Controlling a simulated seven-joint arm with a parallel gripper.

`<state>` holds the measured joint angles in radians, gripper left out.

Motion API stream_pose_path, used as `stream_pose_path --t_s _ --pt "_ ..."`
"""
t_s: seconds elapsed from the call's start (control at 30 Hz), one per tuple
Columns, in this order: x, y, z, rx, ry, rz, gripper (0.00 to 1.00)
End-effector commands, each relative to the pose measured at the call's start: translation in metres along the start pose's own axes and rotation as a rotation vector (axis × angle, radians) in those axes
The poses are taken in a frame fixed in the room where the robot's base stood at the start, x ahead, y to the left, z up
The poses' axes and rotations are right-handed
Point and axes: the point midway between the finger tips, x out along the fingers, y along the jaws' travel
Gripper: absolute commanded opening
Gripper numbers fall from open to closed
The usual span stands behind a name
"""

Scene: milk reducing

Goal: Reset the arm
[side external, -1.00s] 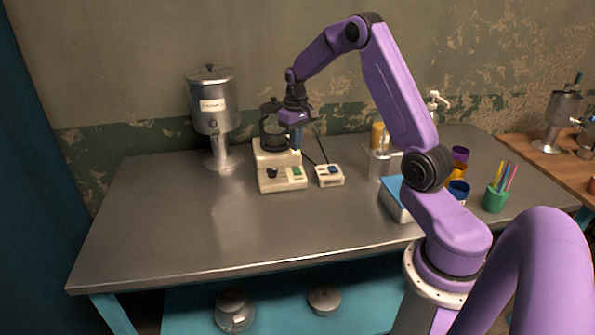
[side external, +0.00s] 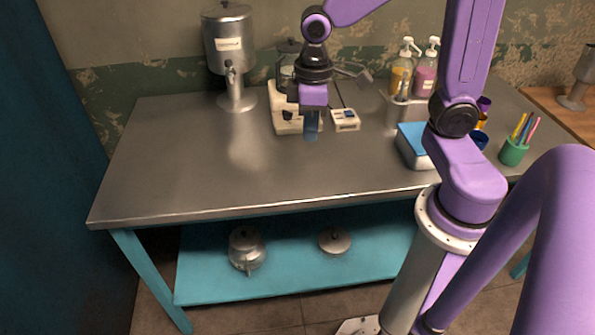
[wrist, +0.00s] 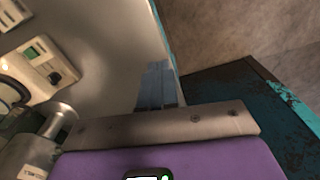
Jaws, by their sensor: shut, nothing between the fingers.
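My gripper (side external: 311,131) has a purple body and blue-grey fingers pointing down over the metal table (side external: 200,180). In the side view it is in front of the white machine (side external: 285,122) and partly covers it. The fingers are together with nothing between them. In the wrist view the closed fingers (wrist: 157,85) lie over the table's edge area, with the floor beyond. The white machine (wrist: 40,68) shows at the left there, clear of the fingers. A dark-lidded jar (side external: 288,62) on the machine is partly hidden by my arm.
A steel dispenser (side external: 229,50) stands at the back left. A small white control box (side external: 345,119) lies right of the machine. Pump bottles (side external: 402,70), a blue-topped box (side external: 412,140) and a green pen cup (side external: 513,152) are at the right. The front left tabletop is clear.

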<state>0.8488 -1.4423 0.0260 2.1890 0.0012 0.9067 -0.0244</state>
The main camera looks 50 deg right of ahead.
Motion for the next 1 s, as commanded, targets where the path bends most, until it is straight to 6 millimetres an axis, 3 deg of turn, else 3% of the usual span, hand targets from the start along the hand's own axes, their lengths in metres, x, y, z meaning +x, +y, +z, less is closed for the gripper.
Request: stream_pose_path --t_s 0.03,0.2,0.43,0.6,1.0 --pt "-0.003 -0.017 0.013 -0.063 0.004 -0.001 0.0" --pt "-0.005 -0.059 0.058 -0.251 0.008 -0.006 0.0" --pt "-0.003 -0.084 0.105 -0.432 0.01 -0.012 0.0" --pt "-0.002 -0.088 0.118 -0.479 0.01 -0.013 0.0" --pt "-0.002 -0.088 0.119 -0.481 0.009 -0.013 0.0"
